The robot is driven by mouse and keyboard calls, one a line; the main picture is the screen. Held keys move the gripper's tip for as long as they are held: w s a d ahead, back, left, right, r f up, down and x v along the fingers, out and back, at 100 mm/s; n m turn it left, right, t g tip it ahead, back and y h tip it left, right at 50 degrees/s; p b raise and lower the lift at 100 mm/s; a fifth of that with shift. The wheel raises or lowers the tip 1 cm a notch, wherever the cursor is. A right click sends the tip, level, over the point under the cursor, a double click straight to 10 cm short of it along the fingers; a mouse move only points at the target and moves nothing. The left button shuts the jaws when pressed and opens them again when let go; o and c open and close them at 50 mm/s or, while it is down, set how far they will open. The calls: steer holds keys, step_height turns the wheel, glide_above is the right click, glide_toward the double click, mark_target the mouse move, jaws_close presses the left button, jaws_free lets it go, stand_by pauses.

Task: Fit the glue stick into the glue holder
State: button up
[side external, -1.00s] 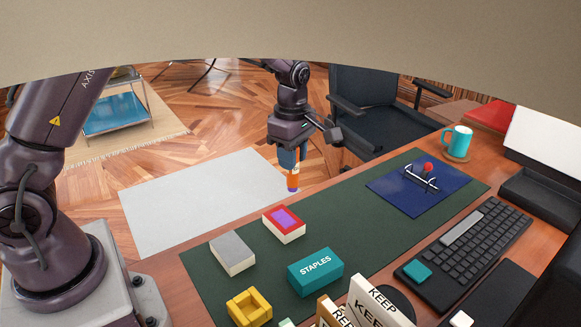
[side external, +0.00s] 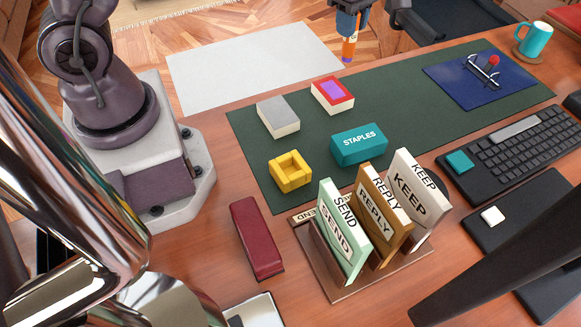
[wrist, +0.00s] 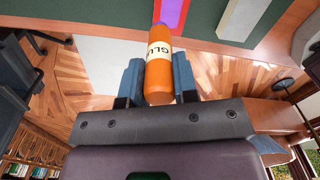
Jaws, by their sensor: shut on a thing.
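The glue stick (side external: 349,48) is orange with a white label and a purple end. My gripper (side external: 350,26) is shut on it and holds it upright, purple end down, in the air near the desk mat's far edge. In the wrist view the glue stick (wrist: 158,58) sits between the two blue-grey fingers of my gripper (wrist: 157,80), its label partly readable. A yellow square block with a square opening (side external: 290,171), which looks like the glue holder, stands on the green mat's near left part. The glue stick is well apart from it.
On the green mat (side external: 400,95) stand a red-and-purple box (side external: 332,95), a grey-topped block (side external: 278,116) and a teal staples box (side external: 359,144). A sign rack (side external: 370,285) and a dark red case (side external: 257,238) stand nearer. Keyboard (side external: 520,140) is right.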

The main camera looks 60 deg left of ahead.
steer(key=s+d+r+m, duration=0.1)
steer(key=s+d+m, duration=0.3)
steer(key=s+d, duration=0.8)
steer(key=s+d+f+m, duration=0.2)
steer(key=s+d, duration=0.1)
steer(key=s, duration=0.4)
steer(key=shift+s+f, duration=0.15)
steer(key=shift+f, duration=2.1)
steer(key=shift+s+f, duration=0.15)
steer(key=shift+f, duration=2.05)
steer(key=shift+f, duration=0.1)
steer(key=o, duration=0.9)
